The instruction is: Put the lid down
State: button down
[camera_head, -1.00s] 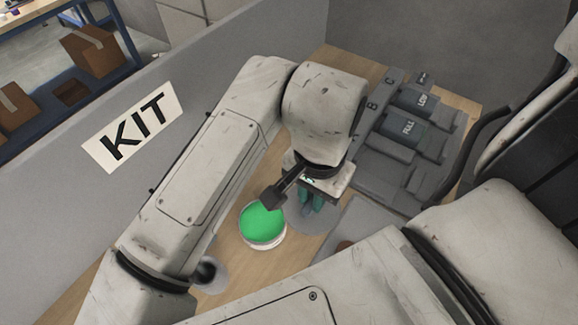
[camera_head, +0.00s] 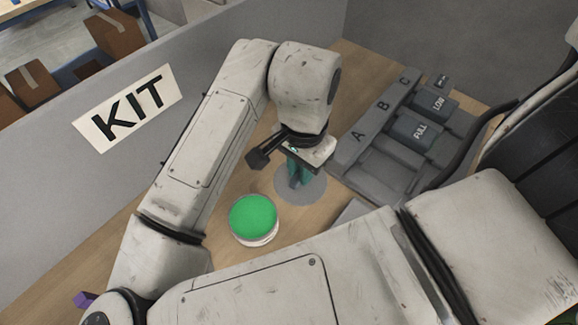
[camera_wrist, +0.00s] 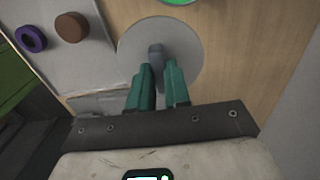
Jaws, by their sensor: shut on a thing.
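The lid is a round grey disc with a small upright knob; its disc shows in the head view (camera_head: 314,189) and the wrist view (camera_wrist: 188,50). My gripper (camera_head: 298,172) has two green fingers, which are shut on the knob in the wrist view (camera_wrist: 157,78). The disc lies flat over the wooden table, at or close to its surface; I cannot tell whether it touches. A round white container with a bright green top (camera_head: 253,216) stands to the lower left of the lid, apart from it.
A grey tray (camera_head: 352,153) marked A, B, C, with blocks marked LOW and FULL, lies right of the lid. A grey wall with a KIT sign (camera_head: 126,108) runs along the left. The wrist view shows a purple ring (camera_wrist: 31,39) and a brown disc (camera_wrist: 71,27) on a grey surface.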

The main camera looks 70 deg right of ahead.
jog(key=w+d+f, duration=0.1)
jog(key=f, duration=0.1)
jog(key=w+d+f, duration=0.2)
jog(key=w+d+f+p, duration=0.1)
jog(key=w+d+f, duration=0.1)
jog(key=f, duration=0.1)
jog(key=shift+d, duration=0.2)
jog(key=shift+s+f, duration=0.1)
jog(key=shift+f, duration=1.4)
jog(key=shift+f, duration=0.2)
jog(key=c, duration=1.1)
grip_release()
jog(key=shift+r, duration=0.1)
notch_tip(320, 180, up, 12)
jog(key=shift+r, duration=0.15)
